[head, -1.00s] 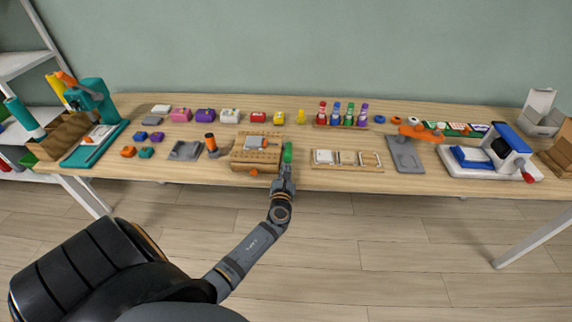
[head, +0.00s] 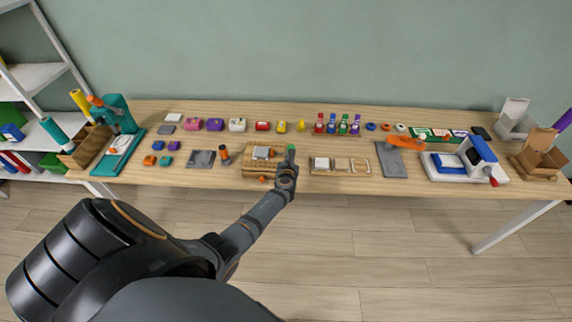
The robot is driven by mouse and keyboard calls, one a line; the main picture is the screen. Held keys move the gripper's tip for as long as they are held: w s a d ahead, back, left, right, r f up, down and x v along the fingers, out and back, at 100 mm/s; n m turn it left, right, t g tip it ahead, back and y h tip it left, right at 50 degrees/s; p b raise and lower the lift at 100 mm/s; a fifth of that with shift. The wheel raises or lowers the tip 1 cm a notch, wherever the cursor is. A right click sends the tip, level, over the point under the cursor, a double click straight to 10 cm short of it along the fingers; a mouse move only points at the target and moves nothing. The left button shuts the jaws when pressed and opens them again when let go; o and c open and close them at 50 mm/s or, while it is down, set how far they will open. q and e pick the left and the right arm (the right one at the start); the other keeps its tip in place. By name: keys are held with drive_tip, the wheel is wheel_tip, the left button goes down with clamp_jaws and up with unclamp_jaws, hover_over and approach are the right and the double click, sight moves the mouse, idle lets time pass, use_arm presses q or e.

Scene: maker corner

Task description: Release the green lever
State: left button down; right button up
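The green lever (head: 291,149) stands at the right end of a wooden fixture (head: 252,174) near the front edge of the table. A small grey block (head: 263,153) lies on top of the fixture. My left arm reaches in from the lower left, and its gripper (head: 289,161) is right at the lever, covering its lower part. Only the green top shows above the gripper. The fingers are too small and hidden to tell whether they are shut on the lever. My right gripper is not in view.
A dark-topped orange tool (head: 224,154) and a grey holder (head: 201,159) stand left of the fixture. A wooden tray (head: 341,172) lies close on the right. Several coloured blocks and bottles line the back. A blue and white press (head: 480,155) stands at the right.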

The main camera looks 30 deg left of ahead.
sight(290, 146)
use_arm(q)
drive_tip(key=shift+w+a+r+p, duration=0.15)
drive_tip(key=shift+w+a+r, duration=0.2)
drive_tip(key=shift+w+r, duration=0.25)
drive_tip(key=shift+w+a+r+p, duration=0.15)
drive_tip(key=shift+w+a+r, duration=0.2)
drive_tip(key=shift+w+r, duration=0.25)
drive_tip(key=shift+w+a+r, duration=0.25)
drive_tip(key=shift+w+a, duration=0.15)
drive_tip(key=shift+w, duration=0.35)
drive_tip(key=shift+w+a+r, duration=0.2)
drive_tip(key=shift+w+r, duration=0.1)
drive_tip(key=shift+r, duration=0.3)
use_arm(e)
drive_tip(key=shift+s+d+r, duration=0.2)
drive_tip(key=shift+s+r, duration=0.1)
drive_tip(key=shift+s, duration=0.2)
